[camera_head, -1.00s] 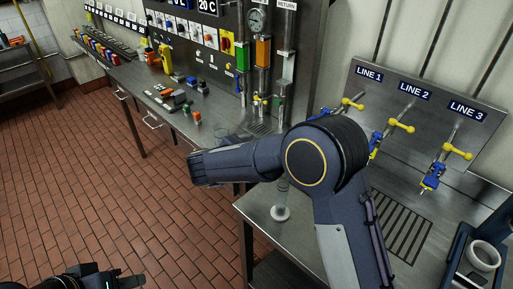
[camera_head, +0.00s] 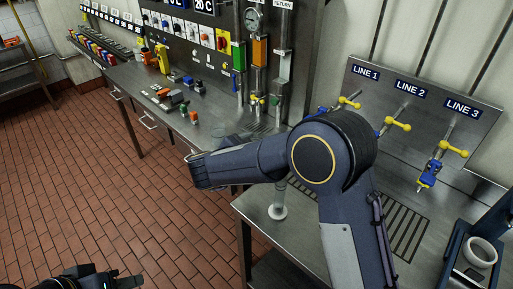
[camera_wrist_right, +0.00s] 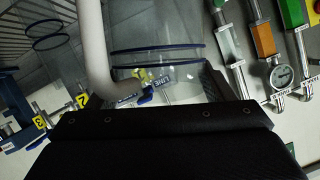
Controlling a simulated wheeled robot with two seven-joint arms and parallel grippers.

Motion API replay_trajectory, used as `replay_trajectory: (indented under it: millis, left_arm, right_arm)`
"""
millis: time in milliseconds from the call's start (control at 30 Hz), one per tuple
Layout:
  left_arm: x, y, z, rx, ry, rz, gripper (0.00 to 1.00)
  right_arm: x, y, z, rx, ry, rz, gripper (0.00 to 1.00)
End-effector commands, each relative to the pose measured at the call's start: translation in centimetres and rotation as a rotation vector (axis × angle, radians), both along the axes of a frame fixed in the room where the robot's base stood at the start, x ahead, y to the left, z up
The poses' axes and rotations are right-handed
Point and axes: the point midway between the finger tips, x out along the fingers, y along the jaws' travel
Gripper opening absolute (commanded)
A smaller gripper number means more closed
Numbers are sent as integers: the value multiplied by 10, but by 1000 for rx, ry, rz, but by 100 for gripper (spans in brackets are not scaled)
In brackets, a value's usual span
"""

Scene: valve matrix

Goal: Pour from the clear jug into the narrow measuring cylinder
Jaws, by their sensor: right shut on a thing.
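The clear jug (camera_wrist_right: 160,28) has blue rims and a pale handle (camera_wrist_right: 95,45) in the right wrist view, close in front of my dark right gripper (camera_wrist_right: 160,112). That gripper is shut on the jug; its fingertips are not clearly seen. In the head view my right arm hides most of that grip, and a faint clear edge shows above its end. The narrow measuring cylinder (camera_head: 279,205) stands upright on the near steel bench, partly behind my right arm. My left gripper (camera_head: 128,279) is low at the left, over the floor, away from both; its jaw opening is unclear.
A valve panel (camera_head: 385,85) marked LINE 1 to LINE 3 stands behind the near bench (camera_head: 258,228). A drain grate (camera_head: 405,232) is set in that bench. A white ring-shaped vessel (camera_head: 481,251) sits at the right. The long bench holds several small coloured parts.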

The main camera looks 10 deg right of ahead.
Motion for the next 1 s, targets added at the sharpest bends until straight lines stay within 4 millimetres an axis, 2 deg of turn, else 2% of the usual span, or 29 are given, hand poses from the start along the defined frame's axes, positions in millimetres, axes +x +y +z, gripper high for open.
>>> replay_trajectory:
  millis: [1000]
  left_arm:
    - [0, 0, 0, 0, 0, 0, 36]
  right_arm:
    - [-10, -7, 4, 54, -71, 0, 29]
